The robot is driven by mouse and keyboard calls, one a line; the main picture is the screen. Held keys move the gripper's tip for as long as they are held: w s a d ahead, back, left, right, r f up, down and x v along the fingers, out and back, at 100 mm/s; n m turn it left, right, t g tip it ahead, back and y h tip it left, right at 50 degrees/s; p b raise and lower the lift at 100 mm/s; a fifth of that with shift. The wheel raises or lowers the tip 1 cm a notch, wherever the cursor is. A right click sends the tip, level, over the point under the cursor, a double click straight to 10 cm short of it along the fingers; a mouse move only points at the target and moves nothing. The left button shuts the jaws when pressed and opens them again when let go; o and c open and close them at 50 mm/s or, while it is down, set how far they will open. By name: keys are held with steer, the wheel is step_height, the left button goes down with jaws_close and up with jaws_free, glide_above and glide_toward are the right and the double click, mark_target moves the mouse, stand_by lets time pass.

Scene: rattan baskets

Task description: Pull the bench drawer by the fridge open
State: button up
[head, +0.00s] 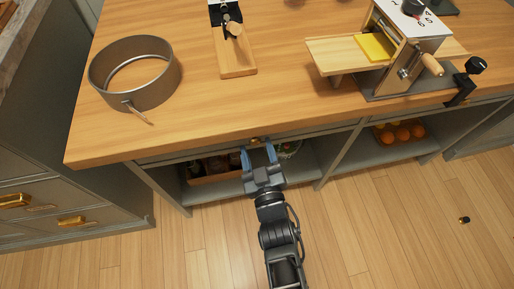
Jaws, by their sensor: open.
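The wooden-topped bench fills the upper part of the head view. Under its top runs a thin grey drawer front (205,147), which looks flush with the bench. A small brass handle (255,140) shows on this front just beyond my fingertips. My gripper (258,152) is open and empty, with its two blue-grey fingers pointing at the drawer front on either side of the handle. I cannot tell whether the fingers touch the handle. No fridge is visible in this view.
A metal ring pan (170,75), a wooden slicer (235,60) and a pasta-machine-like device (400,60) stand on the bench top. A grey cabinet (50,190) stands left. The wooden floor in front is mostly clear.

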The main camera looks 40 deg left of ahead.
steer(key=shift+w+a, duration=0.25)
steer(key=shift+a, duration=0.1)
steer(key=shift+c, duration=0.2)
jaws_close()
